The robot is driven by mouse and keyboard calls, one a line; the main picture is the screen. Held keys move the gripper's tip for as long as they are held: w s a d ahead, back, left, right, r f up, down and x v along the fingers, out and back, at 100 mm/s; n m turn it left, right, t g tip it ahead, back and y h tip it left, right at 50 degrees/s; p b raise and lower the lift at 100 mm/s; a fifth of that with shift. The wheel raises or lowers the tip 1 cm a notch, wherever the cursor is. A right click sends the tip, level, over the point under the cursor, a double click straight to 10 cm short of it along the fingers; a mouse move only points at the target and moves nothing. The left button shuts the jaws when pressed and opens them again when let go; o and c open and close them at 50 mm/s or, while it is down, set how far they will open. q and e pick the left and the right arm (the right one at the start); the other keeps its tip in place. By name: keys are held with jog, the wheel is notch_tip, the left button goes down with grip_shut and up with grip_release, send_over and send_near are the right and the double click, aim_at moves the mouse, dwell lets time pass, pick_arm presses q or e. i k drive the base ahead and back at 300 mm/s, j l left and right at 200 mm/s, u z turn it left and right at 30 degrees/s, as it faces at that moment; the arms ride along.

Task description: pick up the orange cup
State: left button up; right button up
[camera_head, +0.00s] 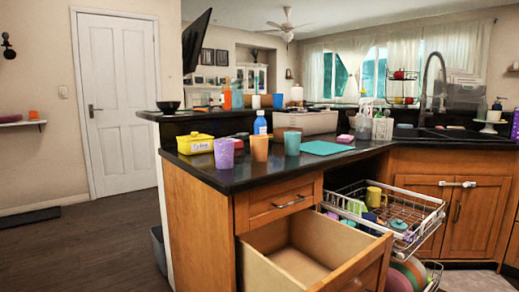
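The orange cup (260,148) stands upright on the dark countertop (245,178), near the front edge of its left part. A purple cup (223,154) stands to its left and a blue cup (292,143) to its right. A blue bottle (260,124) stands just behind it. The orange cup's front shows clear of anything in front of it. Neither of my grippers shows in the head view.
An open, empty-looking drawer (297,262) juts out below the counter. A pulled-out wire rack (412,206) holds dishes and a yellow mug. A yellow tub (195,144) sits left, a teal board (327,148) right. A raised ledge behind holds bottles and cups.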

aim_at(258, 144)
jog(key=j+z, duration=0.1)
jog(key=z, duration=0.3)
jog(key=i+j+z, duration=0.1)
jog(key=z, duration=0.3)
jog(key=j+z, duration=0.15)
jog(key=z, duration=0.25)
jog(key=i+j+z, duration=0.1)
jog(key=j+z, duration=0.2)
jog(key=j, duration=0.25)
jog(key=j+z, duration=0.35)
jog(key=j, duration=0.2)
